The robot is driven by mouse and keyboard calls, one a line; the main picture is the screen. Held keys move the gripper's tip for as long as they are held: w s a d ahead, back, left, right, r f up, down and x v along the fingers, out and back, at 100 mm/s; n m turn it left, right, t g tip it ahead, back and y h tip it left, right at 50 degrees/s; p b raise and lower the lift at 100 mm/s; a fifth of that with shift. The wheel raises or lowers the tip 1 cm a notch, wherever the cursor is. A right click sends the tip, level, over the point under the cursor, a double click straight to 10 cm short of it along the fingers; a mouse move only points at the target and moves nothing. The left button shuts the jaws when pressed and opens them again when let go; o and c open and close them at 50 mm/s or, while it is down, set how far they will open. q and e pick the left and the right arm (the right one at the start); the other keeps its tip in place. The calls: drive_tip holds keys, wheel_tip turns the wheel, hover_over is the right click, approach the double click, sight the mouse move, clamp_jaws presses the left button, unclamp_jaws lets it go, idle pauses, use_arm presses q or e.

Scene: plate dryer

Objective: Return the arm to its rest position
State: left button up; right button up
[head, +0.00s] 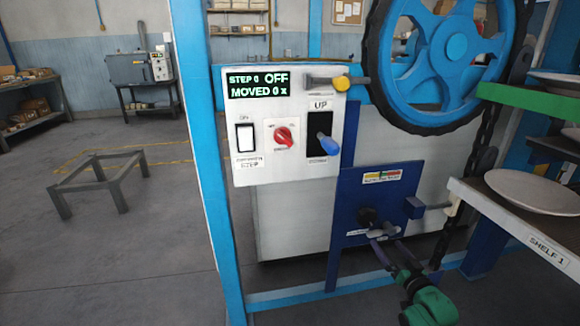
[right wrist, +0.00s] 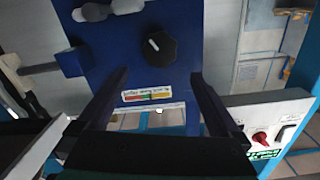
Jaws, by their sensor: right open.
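My right arm, with green parts (head: 432,305), comes in from the lower right in the head view. Its gripper (head: 381,234) is in front of the blue lower panel (head: 348,186), close to the dark knob (head: 368,215). In the right wrist view the two dark fingers (right wrist: 159,75) are spread apart with nothing between them. The black knob (right wrist: 159,48) shows beyond the fingertips on the blue panel (right wrist: 112,28). It looks clear of the fingers, but the exact gap is hard to tell. My left gripper is not in view.
A control box (head: 262,106) reads "STEP 0 OFF" and "MOVED 0 x". A blue wheel (head: 455,48) and a dark chain (head: 482,135) are above right. Shelf 1 (head: 545,258) bears a white plate (head: 533,191) to the right.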

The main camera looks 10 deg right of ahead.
drive_tip(key=s+a+f+n+g, duration=0.1)
drive_tip(key=s+a+f+g, duration=0.35)
drive_tip(key=s+f, duration=0.35)
drive_tip(key=s+a+f+n+g+y, duration=0.1)
drive_tip(key=s+a+f+g, duration=0.3)
drive_tip(key=f, duration=0.7)
drive_tip(key=s+a+f+n+g, duration=0.1)
drive_tip(key=s+a+f+g, duration=0.3)
drive_tip(key=s+f, duration=0.45)
drive_tip(key=s+a+f+n+g, duration=0.1)
drive_tip(key=s+a+f+g, duration=0.35)
drive_tip(key=s, duration=0.75)
use_arm(q)
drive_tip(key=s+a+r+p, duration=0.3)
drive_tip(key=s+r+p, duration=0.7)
drive_tip(key=p, duration=1.1)
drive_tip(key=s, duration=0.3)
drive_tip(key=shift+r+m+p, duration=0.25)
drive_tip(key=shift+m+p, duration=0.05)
use_arm(e)
drive_tip(key=s+r, duration=0.4)
drive_tip(key=s, duration=0.3)
drive_tip(key=s+d+r+n, duration=0.1)
drive_tip(key=s+r, duration=0.4)
drive_tip(key=s, duration=0.2)
drive_tip(key=shift+d+r+h, duration=0.15)
drive_tip(key=shift+d+h, duration=0.15)
drive_tip(key=shift+s, duration=0.1)
